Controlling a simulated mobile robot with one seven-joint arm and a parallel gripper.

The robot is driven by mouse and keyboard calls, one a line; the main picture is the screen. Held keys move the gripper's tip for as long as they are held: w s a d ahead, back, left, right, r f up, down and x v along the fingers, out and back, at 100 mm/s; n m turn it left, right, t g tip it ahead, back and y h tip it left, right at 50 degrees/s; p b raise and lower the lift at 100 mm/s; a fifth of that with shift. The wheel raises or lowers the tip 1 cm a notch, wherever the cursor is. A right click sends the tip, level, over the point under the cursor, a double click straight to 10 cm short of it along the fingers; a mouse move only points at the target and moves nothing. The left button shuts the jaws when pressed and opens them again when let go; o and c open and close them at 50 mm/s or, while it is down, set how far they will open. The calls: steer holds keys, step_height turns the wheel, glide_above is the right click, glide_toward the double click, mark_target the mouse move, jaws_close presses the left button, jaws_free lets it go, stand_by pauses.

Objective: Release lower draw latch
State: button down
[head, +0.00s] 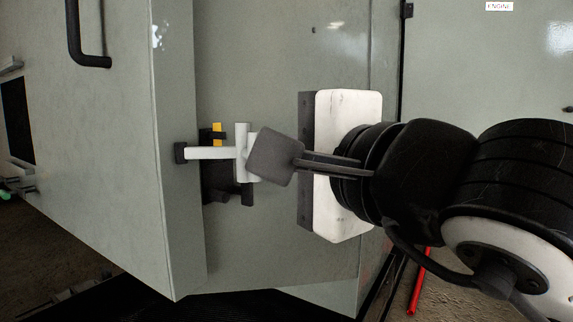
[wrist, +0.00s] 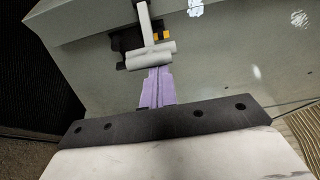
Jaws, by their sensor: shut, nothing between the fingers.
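The draw latch (head: 210,153) is on the grey enclosure near its vertical edge. It has a pale arm, a pale T-shaped crossbar handle (head: 241,135), a dark base and a small yellow tab (head: 217,128). The arm reaches left to a dark catch (head: 180,153) at the edge. My gripper (head: 268,155) is shut and empty, its fingertips at the crossbar and overlapping part of it. In the wrist view the fingers (wrist: 157,78) look purple and end at the crossbar (wrist: 151,56). I cannot tell whether they touch it. Part of the base is hidden.
The enclosure wall (head: 280,260) is flat around the latch. A dark pull handle (head: 88,50) is at the upper left. A red bar (head: 420,280) stands at the lower right. A pale panel (head: 490,60) is at the upper right.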

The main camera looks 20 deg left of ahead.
steer(key=shift+s+a+b, duration=0.2)
steer(key=shift+s+b, duration=0.1)
steer(key=shift+s, duration=0.5)
steer(key=shift+s+a+b, duration=0.2)
steer(key=shift+s+b, duration=0.05)
steer(key=shift+s, duration=0.5)
steer(key=shift+s+a+b, duration=0.2)
steer(key=shift+s+b, duration=0.1)
steer(key=shift+s, duration=0.5)
steer(key=shift+s, duration=0.15)
